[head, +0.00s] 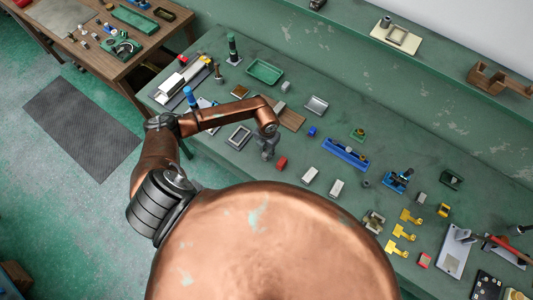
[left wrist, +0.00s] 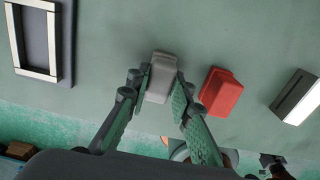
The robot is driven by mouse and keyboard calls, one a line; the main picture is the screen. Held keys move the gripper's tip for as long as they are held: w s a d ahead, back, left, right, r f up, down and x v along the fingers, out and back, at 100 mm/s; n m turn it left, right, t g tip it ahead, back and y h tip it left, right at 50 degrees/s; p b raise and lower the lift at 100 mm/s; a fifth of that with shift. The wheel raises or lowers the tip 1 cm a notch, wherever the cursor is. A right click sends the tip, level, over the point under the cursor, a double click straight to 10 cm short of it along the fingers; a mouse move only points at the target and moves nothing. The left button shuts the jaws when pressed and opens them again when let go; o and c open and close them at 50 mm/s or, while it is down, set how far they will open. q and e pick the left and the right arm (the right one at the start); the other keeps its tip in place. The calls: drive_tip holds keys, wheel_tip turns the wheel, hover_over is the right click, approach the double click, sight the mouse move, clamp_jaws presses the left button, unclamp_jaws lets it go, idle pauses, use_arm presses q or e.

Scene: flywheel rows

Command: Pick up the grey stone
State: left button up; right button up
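The grey stone (left wrist: 161,78) is a small pale grey block in the left wrist view. It lies between the fingertips of my left gripper (left wrist: 162,86), with one finger close along each side. I cannot tell whether both pads press on it or whether it is clear of the bench. In the head view my left gripper (head: 267,152) points down over the front part of the green bench, and the stone is hidden there or too small to make out. My right gripper is not in view.
A red block (left wrist: 220,93) lies just right of the gripper, with a white-topped block (left wrist: 297,97) beyond it. A framed tray (left wrist: 38,38) is at left. The bench (head: 330,110) holds a green tray (head: 264,71), a blue rack (head: 345,153) and yellow parts (head: 402,232).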

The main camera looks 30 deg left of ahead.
use_arm(q)
clamp_jaws()
drive_tip(key=shift+r, duration=0.1)
drive_tip(key=shift+r+b, duration=0.35)
drive_tip(key=shift+r, duration=0.15)
drive_tip(key=s+d+r+b, duration=0.4)
drive_tip(key=s+d+r, duration=0.3)
drive_tip(key=s+r, duration=0.4)
drive_tip(key=shift+s+d+r, duration=0.35)
drive_tip(key=shift+r, duration=0.1)
